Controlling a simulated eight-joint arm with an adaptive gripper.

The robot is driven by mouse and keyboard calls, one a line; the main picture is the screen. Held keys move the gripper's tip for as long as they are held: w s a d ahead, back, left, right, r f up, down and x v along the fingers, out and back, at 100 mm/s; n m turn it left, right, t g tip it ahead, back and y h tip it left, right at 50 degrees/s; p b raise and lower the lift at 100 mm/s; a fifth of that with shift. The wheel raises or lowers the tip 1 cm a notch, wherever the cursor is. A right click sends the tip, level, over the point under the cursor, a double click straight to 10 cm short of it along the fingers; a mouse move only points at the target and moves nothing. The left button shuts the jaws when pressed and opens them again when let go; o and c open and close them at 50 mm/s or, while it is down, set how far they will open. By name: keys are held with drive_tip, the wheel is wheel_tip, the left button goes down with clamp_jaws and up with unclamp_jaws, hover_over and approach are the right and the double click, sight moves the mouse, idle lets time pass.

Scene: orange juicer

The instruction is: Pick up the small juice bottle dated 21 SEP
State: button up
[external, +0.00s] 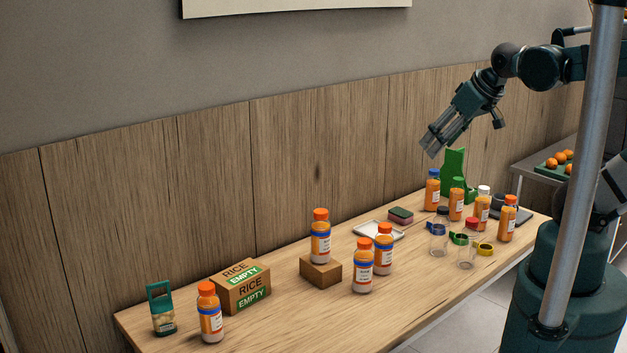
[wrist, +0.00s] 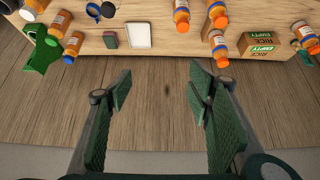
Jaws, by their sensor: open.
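Several orange juice bottles stand on the table; their dates are too small to read, so I cannot tell which is 21 SEP. At the right end are bottles with a blue cap (external: 432,191), green cap (external: 457,203), white cap (external: 482,210) and orange cap (external: 507,221). Larger-looking, blue-banded, orange-capped bottles include one on a brown block (external: 320,244), a front pair (external: 362,271) (external: 383,255) and one at the left (external: 211,318). My gripper (external: 433,145) is open and empty, high above the table's back right. Its spread fingers (wrist: 160,90) show in the wrist view.
A green stand (external: 454,165) rises behind the right bottles. Clear empty jars (external: 439,240) stand in front. The wood-panelled wall (external: 330,150) runs behind.

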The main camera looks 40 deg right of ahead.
idle(0.3)
drive_tip(key=n+g+b, duration=0.3)
drive_tip(key=n+g, duration=0.1)
drive_tip(key=n, duration=0.8)
hover_over(386, 225)
drive_tip(key=s+d, duration=0.3)
drive_tip(key=s, duration=0.1)
wheel_tip(386, 225, down, 12)
drive_tip(key=w+a+f+n, duration=0.1)
drive_tip(key=f+n, duration=0.2)
drive_tip(key=f, duration=0.1)
drive_tip(key=w+a+f+n+g+b, duration=0.1)
drive_tip(key=f+n, duration=0.2)
drive_tip(key=f, duration=0.1)
drive_tip(key=w+a+f+n+g+h, duration=0.1)
drive_tip(key=f+n, duration=0.2)
drive_tip(key=f, duration=0.1)
drive_tip(key=shift+w+f+b, duration=0.1)
drive_tip(key=shift+w+b, duration=0.3)
drive_tip(key=shift+a+f+n+g, duration=0.15)
drive_tip(key=shift+f+n+g, duration=0.15)
drive_tip(key=shift+f+n, duration=0.5)
drive_tip(key=shift+w+f+b, duration=0.1)
drive_tip(key=shift+f+b, duration=0.25)
drive_tip(key=shift+f, duration=0.9)
drive_tip(key=shift+d+f, duration=0.1)
drive_tip(key=shift+d, duration=0.1)
